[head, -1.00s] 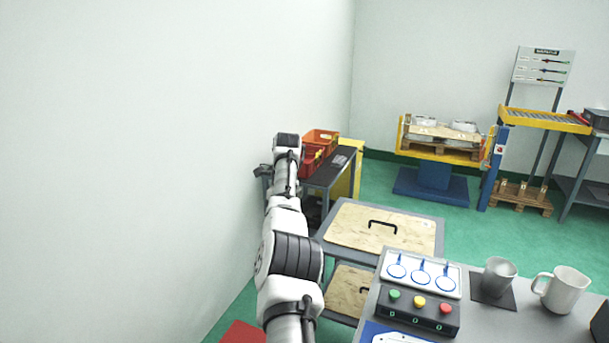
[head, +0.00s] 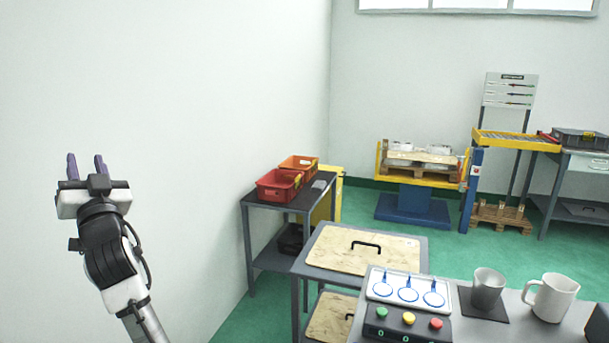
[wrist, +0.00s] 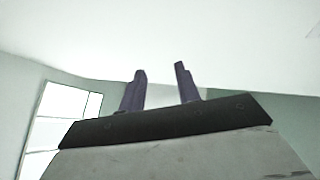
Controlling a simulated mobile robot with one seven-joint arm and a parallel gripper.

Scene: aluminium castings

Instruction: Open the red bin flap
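My gripper (head: 86,166) is raised at the left of the head view, in front of the bare white wall. Its two dark purple fingers point up and stand apart with nothing between them. The wrist view also shows the open, empty fingers (wrist: 160,68) against pale wall and ceiling. No red bin flap can be made out in either current view. A red crate (head: 278,186) stands on a dark side table (head: 285,204), well to the right of my gripper and apart from it.
An orange crate (head: 299,163) stands behind the red one. A grey trolley with wooden panels (head: 362,250) stands mid-right. Nearer is a workbench with a button box (head: 407,323), a grey cup (head: 487,288) and a white mug (head: 550,297). Green floor (head: 385,228) is free beyond.

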